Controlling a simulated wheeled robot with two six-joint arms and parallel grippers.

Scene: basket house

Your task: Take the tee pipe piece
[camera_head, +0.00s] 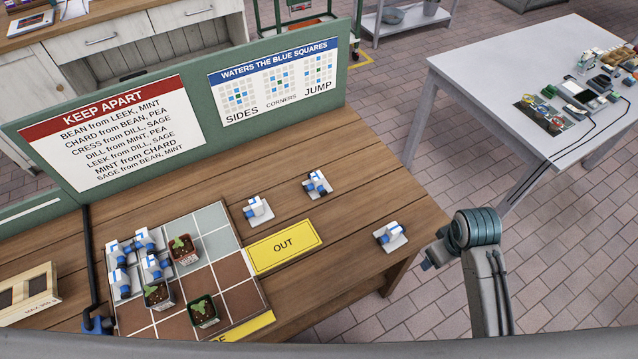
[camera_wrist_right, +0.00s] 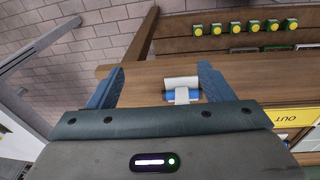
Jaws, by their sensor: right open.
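A white and blue pipe piece on a white square plate (camera_head: 391,236) lies near the right edge of the wooden table. Two more such pieces, one left (camera_head: 257,209) and one farther back (camera_head: 317,185), lie beyond the yellow OUT sign. My right gripper (camera_head: 428,262) is just right of the nearest piece, beyond the table edge. In the right wrist view my right gripper (camera_wrist_right: 160,85) is open, and a T-shaped white and blue piece (camera_wrist_right: 181,84) shows between its fingers, with no visible grip on it. My left gripper is not in view.
The OUT sign (camera_head: 284,246) lies beside a tiled grid (camera_head: 212,217) with several pipe pieces and potted seedlings. A green board with two notices (camera_head: 128,130) stands along the back. Bare wood surrounds the loose pieces. A grey table (camera_head: 480,75) stands apart at right.

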